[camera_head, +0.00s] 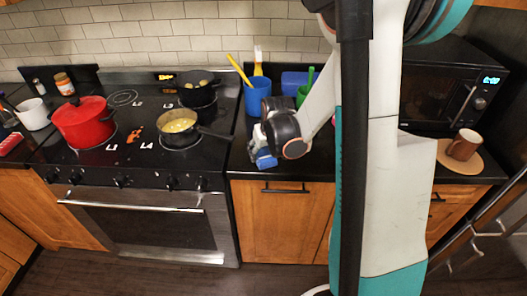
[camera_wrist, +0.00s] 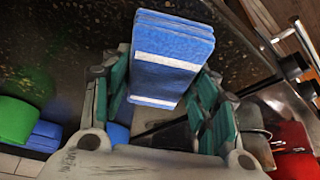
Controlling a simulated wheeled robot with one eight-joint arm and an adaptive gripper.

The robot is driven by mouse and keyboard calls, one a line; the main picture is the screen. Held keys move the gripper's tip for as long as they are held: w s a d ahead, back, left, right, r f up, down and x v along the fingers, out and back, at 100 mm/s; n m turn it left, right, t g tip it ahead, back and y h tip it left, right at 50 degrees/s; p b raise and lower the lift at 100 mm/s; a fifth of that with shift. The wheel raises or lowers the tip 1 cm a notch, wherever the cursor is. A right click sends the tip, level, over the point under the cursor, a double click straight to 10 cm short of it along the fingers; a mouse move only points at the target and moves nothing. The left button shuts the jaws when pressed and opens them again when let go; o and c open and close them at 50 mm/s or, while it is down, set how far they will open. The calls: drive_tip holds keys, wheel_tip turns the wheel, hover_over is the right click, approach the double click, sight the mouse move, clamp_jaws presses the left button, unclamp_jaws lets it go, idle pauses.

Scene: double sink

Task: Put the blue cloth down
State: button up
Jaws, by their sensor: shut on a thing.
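The blue cloth (camera_wrist: 172,50) is a folded blue block with white stripes. In the wrist view it sits between the two green-padded fingers of my gripper (camera_wrist: 165,88), which is shut on it. In the head view a small blue part of the cloth (camera_head: 266,161) shows below my gripper (camera_head: 263,150), over the front part of the black counter right of the stove. My arm hides much of the gripper there. I cannot tell whether the cloth touches the counter.
A blue cup (camera_head: 258,98) with yellow-handled utensils, a blue item (camera_head: 293,82) and a green cup (camera_head: 303,96) stand behind the gripper. The stove holds a red pot (camera_head: 83,122) and two pans. A brown mug (camera_head: 464,145) and microwave (camera_head: 440,92) are at right.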

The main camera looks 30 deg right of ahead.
drive_tip(key=o, duration=0.7)
drive_tip(key=shift+s+f, duration=0.1)
drive_tip(key=shift+f, duration=0.05)
drive_tip(key=shift+o, duration=1.3)
drive_tip(key=shift+f, duration=0.1)
drive_tip(key=shift+r+p, duration=0.45)
drive_tip(key=shift+r, duration=0.2)
drive_tip(key=p+v, duration=0.3)
drive_tip(key=v, duration=0.8)
drive_tip(key=shift+r, duration=0.2)
drive_tip(key=shift+a, duration=0.1)
